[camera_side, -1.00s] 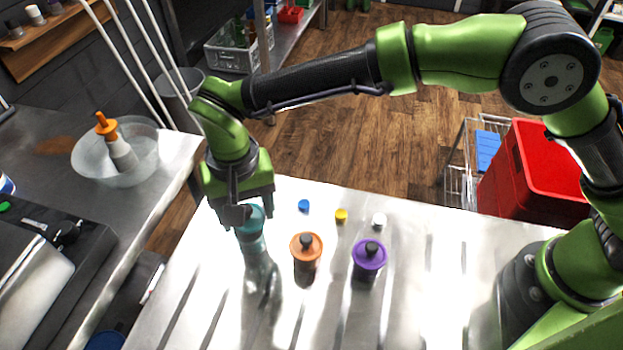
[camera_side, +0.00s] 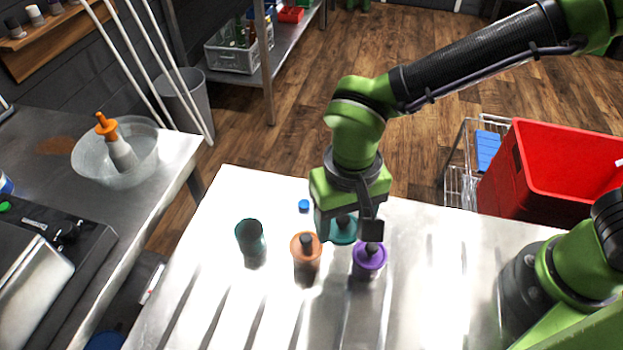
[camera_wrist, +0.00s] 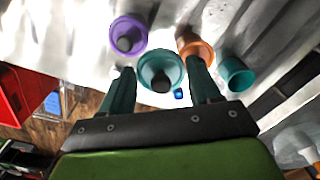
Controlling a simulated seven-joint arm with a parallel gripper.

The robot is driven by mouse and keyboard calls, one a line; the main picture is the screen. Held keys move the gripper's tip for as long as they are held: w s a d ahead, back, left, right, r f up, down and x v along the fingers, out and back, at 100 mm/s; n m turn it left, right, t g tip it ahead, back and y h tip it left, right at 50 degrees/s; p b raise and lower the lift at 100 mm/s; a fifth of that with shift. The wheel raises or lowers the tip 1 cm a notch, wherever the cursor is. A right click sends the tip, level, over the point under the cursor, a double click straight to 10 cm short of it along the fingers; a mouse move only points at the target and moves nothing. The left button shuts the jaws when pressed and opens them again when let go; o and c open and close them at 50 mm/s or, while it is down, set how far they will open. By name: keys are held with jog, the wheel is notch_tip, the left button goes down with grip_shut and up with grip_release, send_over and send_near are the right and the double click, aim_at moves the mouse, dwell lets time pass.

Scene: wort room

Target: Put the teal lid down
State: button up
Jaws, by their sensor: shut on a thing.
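My gripper (camera_side: 347,228) is shut on the teal lid (camera_side: 343,235), a disc with a dark knob, and holds it over the steel table behind the orange and purple lids. In the wrist view the teal lid (camera_wrist: 161,82) sits between the fingers of my gripper (camera_wrist: 162,72). I cannot tell its exact height above the table. The teal cup (camera_side: 250,238) stands open at the left, without a lid, and also shows in the wrist view (camera_wrist: 238,76).
An orange-lidded cup (camera_side: 306,262) and a purple-lidded cup (camera_side: 369,262) stand close in front of my gripper. A small blue cap (camera_side: 304,206) lies behind them. My gripper hides the yellow cap. The steel table (camera_side: 450,290) is clear at the right.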

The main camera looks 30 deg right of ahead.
notch_tip(320, 180, up, 4)
jog(key=shift+r, duration=0.25)
jog(key=w+d+m, duration=0.3)
jog(key=w+m, duration=0.1)
jog(key=w, duration=0.3)
jog(key=shift+m, duration=0.3)
jog(key=f, duration=0.9)
jog(key=shift+w+a+f, duration=0.2)
jog(key=shift+w, duration=0.1)
send_over(256, 202)
jog(key=shift+f, duration=2.55)
jog(key=shift+f, duration=0.15)
jog(key=o, duration=1)
jog(key=shift+o, duration=0.2)
